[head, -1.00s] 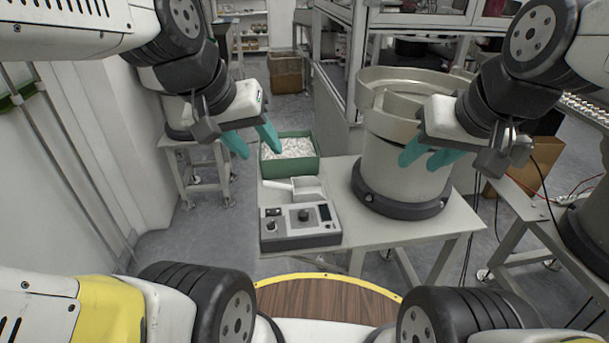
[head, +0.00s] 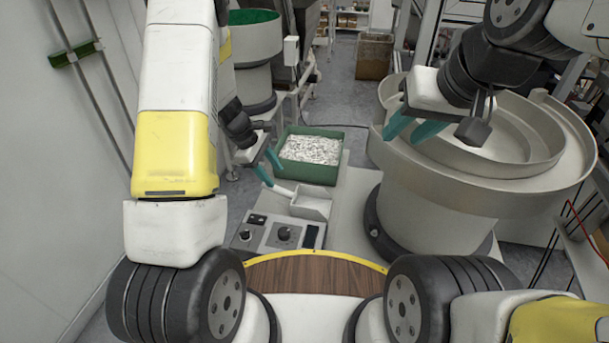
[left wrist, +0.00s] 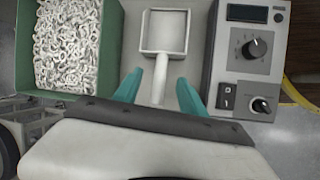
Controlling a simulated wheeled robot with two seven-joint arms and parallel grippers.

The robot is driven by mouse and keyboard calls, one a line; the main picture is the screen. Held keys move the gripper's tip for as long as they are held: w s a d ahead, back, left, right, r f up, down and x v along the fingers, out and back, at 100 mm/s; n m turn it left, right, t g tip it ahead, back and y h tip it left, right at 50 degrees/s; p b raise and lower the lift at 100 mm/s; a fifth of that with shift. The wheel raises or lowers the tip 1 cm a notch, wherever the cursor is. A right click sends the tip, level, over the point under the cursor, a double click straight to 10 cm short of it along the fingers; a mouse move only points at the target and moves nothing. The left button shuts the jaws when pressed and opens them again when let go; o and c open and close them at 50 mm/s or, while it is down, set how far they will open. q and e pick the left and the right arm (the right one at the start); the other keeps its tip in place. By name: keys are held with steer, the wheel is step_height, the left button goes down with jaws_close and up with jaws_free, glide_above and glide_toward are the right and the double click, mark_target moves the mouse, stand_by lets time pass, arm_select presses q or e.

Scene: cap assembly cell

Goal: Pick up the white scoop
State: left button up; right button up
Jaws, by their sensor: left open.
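The white scoop (head: 311,202) lies on the table between the green bin and the control box, its handle pointing left toward my left gripper. My left gripper (head: 268,170) has its teal fingers apart near the handle end. In the left wrist view the scoop (left wrist: 164,32) has its handle between the two fingertips of the left gripper (left wrist: 158,92), with a gap on each side. My right gripper (head: 412,128) hangs in front of the large bowl feeder with its two teal fingers apart and nothing between them.
The green bin (head: 330,174) full of small white parts stands behind the scoop. The control box (head: 284,234) with knobs is in front of it. The large bowl feeder (head: 430,205) stands to the right. A second feeder (head: 256,65) is at the back left.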

mark_target(280, 188)
arm_select(q)
steer(key=shift+w+a+f+n, duration=0.1)
steer(key=shift+w+f+n, duration=0.05)
steer(key=shift+f, duration=0.45)
steer(key=shift+w+a+f+n, duration=0.1)
steer(key=shift+f+n, duration=0.05)
steer(key=shift+f, duration=0.4)
steer(key=x, duration=0.7)
steer(key=shift+s+f, duration=0.1)
steer(key=shift+f, duration=0.15)
jaws_close()
